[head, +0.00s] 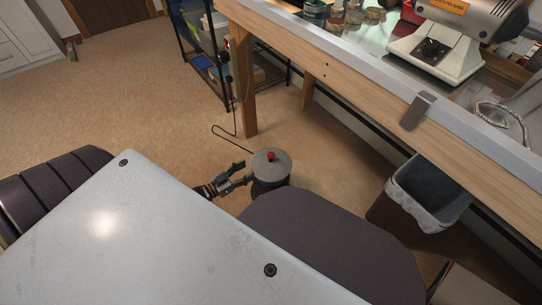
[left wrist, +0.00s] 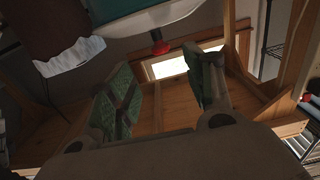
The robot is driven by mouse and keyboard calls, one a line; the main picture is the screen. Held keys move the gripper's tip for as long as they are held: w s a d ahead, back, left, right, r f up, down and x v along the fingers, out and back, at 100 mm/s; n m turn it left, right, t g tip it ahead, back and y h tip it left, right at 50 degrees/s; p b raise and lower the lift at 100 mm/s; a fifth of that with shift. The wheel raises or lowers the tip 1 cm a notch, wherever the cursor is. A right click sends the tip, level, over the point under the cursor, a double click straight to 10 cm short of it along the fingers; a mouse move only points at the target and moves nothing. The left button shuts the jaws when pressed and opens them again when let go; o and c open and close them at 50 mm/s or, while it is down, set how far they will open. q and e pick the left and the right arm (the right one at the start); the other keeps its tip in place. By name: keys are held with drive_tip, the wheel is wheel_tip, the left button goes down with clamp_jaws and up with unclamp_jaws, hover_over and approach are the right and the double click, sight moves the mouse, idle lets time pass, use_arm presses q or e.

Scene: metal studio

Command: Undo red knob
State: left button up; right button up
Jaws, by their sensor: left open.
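Nothing is between the fingers. My right gripper is not in view.
A wooden workbench (head: 375,113) with a grey machine (head: 440,42) runs along the right. A grey lined bin (head: 428,190) stands under it. A black shelf rack (head: 205,60) stands at the back. Brown floor (head: 120,110) to the left is clear.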

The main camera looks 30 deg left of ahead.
sight(271, 154)
use_arm(q)
drive_tip(key=shift+w, duration=0.15)
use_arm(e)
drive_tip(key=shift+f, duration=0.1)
use_arm(q)
drive_tip(key=shift+b+x, duration=2.6)
drive_tip(key=shift+x, duration=4.15)
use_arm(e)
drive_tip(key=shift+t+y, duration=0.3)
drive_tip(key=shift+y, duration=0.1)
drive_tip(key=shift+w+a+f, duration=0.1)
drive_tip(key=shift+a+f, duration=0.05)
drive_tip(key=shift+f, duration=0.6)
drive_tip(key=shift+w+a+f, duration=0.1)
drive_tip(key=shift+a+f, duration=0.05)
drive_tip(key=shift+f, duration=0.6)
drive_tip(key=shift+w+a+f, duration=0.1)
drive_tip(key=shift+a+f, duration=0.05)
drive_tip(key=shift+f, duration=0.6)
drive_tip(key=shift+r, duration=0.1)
use_arm(q)
drive_tip(key=c, duration=1)
drive_tip(key=shift+c, duration=0.2)
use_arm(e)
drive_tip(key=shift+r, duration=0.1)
